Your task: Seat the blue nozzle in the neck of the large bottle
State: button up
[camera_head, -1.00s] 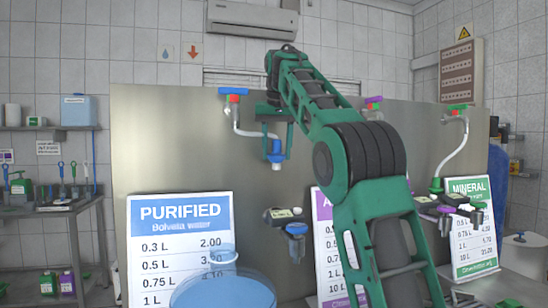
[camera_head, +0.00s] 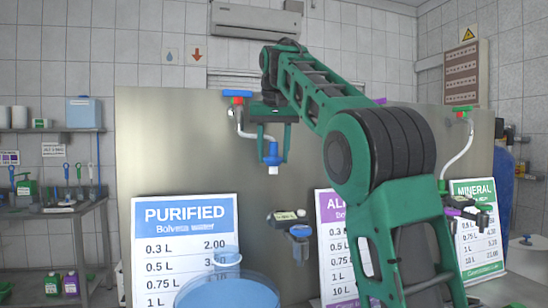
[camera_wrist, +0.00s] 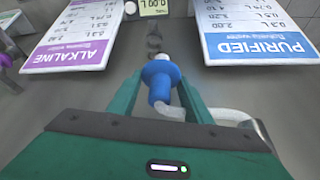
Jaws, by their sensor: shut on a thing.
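The blue nozzle (camera_head: 272,156) has a white tip pointing down and hangs between the two green fingers of my gripper (camera_head: 271,160). In the wrist view my gripper (camera_wrist: 160,97) is shut on the nozzle (camera_wrist: 160,77), with a white hose (camera_wrist: 231,114) trailing from it. In the head view the hose (camera_head: 243,130) runs up to a tap with a blue handle (camera_head: 238,94). The large bottle, translucent blue, stands at the bottom of the head view with its round neck (camera_head: 226,257) upward. The nozzle appears above and right of the neck, apart from it. The bottle is not recognisable in the wrist view.
A PURIFIED sign (camera_head: 187,222) stands behind the bottle, and an ALKALINE sign (camera_head: 334,245) and a MINERAL sign (camera_head: 478,230) are to the right. A bracket (camera_head: 288,217) juts from the steel panel (camera_head: 170,130) below the nozzle. The air between nozzle and neck looks clear.

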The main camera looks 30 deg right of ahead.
jog(key=s+a, duration=1.4)
jog(key=a, duration=0.4)
jog(key=shift+s+a, duration=0.2)
jog(key=shift+s, duration=0.1)
dwell(2.0)
jog(key=shift+f, duration=0.2)
notch_tip(320, 180, down, 7)
jog(key=shift+f, duration=0.2)
dwell(1.8)
jog(key=shift+s+f, duration=0.1)
